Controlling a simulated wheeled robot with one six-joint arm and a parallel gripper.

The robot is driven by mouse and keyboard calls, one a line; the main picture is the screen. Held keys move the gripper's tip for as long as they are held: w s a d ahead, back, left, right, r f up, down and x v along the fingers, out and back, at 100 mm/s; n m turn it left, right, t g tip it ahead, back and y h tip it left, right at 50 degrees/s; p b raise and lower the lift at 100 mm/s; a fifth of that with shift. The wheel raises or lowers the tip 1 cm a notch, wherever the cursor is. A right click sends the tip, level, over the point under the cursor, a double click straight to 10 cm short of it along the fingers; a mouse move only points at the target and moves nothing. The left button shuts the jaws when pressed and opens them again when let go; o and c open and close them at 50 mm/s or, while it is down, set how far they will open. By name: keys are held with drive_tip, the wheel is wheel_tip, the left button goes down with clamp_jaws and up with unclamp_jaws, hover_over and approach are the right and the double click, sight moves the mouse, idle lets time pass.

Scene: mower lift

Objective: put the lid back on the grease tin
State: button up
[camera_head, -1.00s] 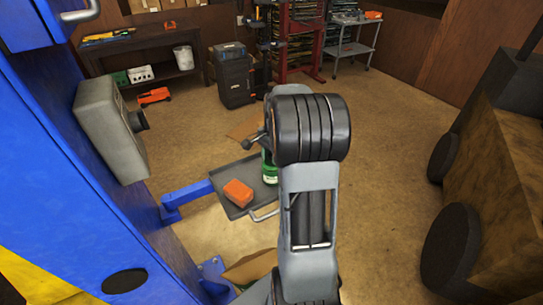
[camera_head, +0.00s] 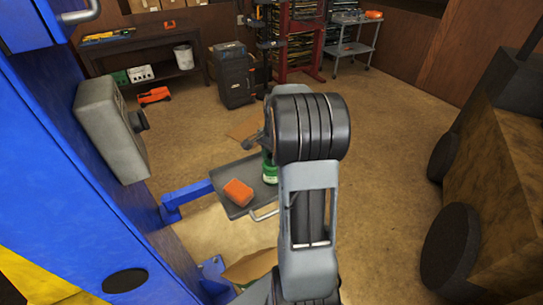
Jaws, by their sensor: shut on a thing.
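A green tin (camera_head: 270,173) with a pale label stands on the dark grey tray (camera_head: 240,173), at its right side. Its top is partly hidden by my arm. My gripper (camera_head: 262,139) shows only as a small grey part at the left of the thick black joint of my arm, above the tin in the picture. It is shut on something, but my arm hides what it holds. I cannot make out the lid, nor the gap between my gripper and the tin.
An orange block (camera_head: 238,192) lies on the tray left of the tin. A blue lift arm (camera_head: 188,197) reaches the tray from the blue post (camera_head: 75,150) at left. A dark machine with black wheels (camera_head: 451,248) stands at right.

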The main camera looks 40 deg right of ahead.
idle(0.9)
drive_tip(key=o, duration=1.5)
drive_tip(key=shift+r+p, duration=2.9)
drive_tip(key=shift+r, duration=0.65)
drive_tip(key=shift+c, duration=0.4)
clamp_jaws()
